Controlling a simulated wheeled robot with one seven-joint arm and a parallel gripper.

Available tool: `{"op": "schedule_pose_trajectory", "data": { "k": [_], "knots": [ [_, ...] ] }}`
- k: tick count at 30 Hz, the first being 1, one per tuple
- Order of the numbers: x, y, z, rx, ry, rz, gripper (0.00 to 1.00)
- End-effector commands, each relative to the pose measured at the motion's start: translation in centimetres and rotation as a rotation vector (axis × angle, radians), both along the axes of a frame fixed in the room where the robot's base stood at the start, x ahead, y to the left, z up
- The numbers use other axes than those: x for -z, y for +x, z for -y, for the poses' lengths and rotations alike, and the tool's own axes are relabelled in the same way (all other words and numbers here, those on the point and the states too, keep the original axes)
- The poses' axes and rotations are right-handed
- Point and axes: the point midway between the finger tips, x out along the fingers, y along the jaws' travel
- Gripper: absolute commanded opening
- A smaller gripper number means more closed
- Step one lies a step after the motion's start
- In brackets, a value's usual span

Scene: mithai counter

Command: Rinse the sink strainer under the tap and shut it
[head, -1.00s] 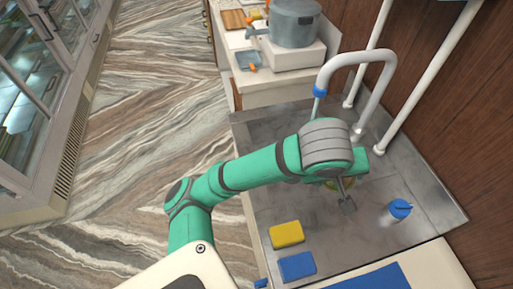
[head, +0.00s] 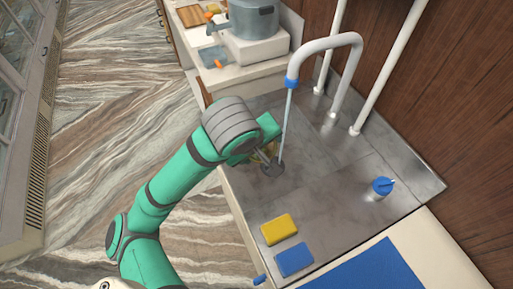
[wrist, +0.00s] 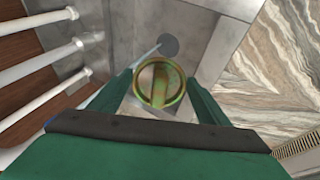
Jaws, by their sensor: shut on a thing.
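My gripper (head: 260,152) is over the metal counter, left of the tap spout. In the wrist view, a round brass piece with a crossbar, the strainer (wrist: 158,87), sits between the fingers, and the gripper is shut on it. In the head view my gripper mostly hides it. The white tap (head: 345,41) has a blue spout tip, and a thin stream of water (head: 285,125) falls from it. The stream meets a dark round disc (head: 272,169), perhaps the drain, which also shows in the wrist view (wrist: 168,46). The strainer appears beside the stream.
A yellow sponge (head: 279,229) and a blue sponge (head: 294,260) lie at the counter's front. A blue-topped item (head: 382,187) stands at the right. White pipes (head: 393,65) rise along the wooden wall. A grey pot (head: 253,18) stands at the back.

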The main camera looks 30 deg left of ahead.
Motion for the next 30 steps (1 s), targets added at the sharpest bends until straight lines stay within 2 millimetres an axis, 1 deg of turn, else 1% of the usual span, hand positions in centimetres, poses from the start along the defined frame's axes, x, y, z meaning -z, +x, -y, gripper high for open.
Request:
{"op": "schedule_pose_trajectory", "data": {
  "k": [30],
  "knots": [
    [1.7, 8.5, -0.3, 0.001, -0.002, 0.0, 0.44]
  ]
}}
